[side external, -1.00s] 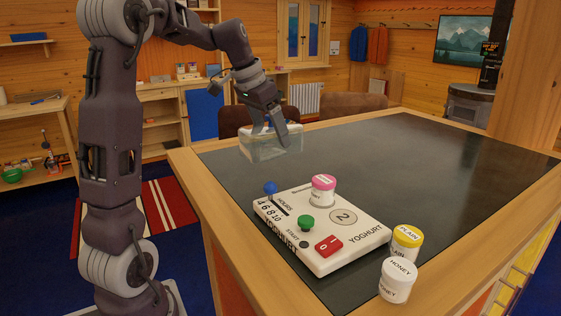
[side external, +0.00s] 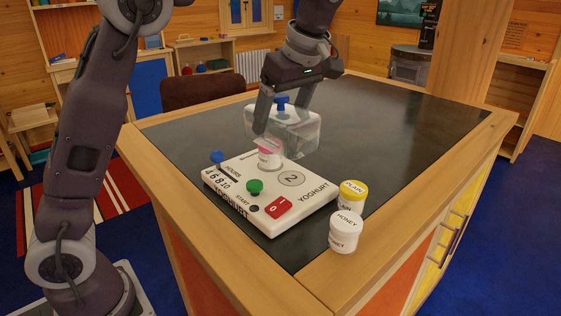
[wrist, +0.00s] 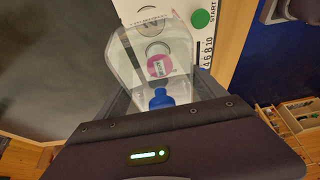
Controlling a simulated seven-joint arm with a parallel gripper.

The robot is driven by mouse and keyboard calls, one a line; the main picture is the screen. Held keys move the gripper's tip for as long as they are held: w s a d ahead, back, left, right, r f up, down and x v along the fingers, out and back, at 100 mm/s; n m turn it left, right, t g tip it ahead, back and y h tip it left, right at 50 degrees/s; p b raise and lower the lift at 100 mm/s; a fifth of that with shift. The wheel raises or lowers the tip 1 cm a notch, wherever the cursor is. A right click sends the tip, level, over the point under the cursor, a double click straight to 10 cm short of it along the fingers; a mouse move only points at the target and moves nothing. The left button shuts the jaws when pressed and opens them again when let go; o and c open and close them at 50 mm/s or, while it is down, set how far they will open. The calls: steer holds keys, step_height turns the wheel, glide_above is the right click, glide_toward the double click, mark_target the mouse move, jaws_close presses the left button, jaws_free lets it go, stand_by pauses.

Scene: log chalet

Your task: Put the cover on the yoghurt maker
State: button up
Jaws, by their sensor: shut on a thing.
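The yoghurt maker (side external: 318,184) is a flat white base on the dark worktop, with a blue slider knob (side external: 217,157), a green START button (side external: 255,187) and a red switch (side external: 278,207). A pink-lidded jar (side external: 268,160) stands on it. My gripper (side external: 282,117) is shut on the clear cover (side external: 300,137), its fingers on opposite sides of it. The cover has a blue knob (side external: 281,103) and is held about level over the jar's part of the base. Through the cover (wrist: 180,50) the wrist view shows the pink lid (wrist: 160,65). The exact gap below is unclear.
A yellow-lidded jar (side external: 352,195) and a white honey jar (side external: 344,232) stand at the worktop's near right edge. The dark worktop (side external: 400,120) is clear behind and to the right. A brown chair (side external: 203,92) stands beyond the far edge.

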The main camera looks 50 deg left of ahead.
mark_target(293, 114)
steer(key=shift+o, duration=0.2)
step_height(293, 114, down, 7)
steer(key=shift+f, duration=0.1)
steer(key=o, duration=1.4)
steer(key=v, duration=1.2)
steer(key=s+a+r+m+t+h, duration=0.1)
steer(key=s+a+r+m+h, duration=0.1)
steer(key=s+m, duration=0.45)
steer(key=s+f+m+t+h, duration=0.1)
steer(key=s+f+m+t, duration=0.1)
steer(key=s+f+m, duration=0.3)
steer(key=s+d+f+m+t+h, duration=0.1)
steer(key=s+f+m, duration=0.5)
steer(key=s, duration=0.7)
steer(key=shift+s+d+m+t+h, duration=0.3)
steer(key=shift+s+m+t, duration=0.1)
steer(key=shift+t, duration=0.4)
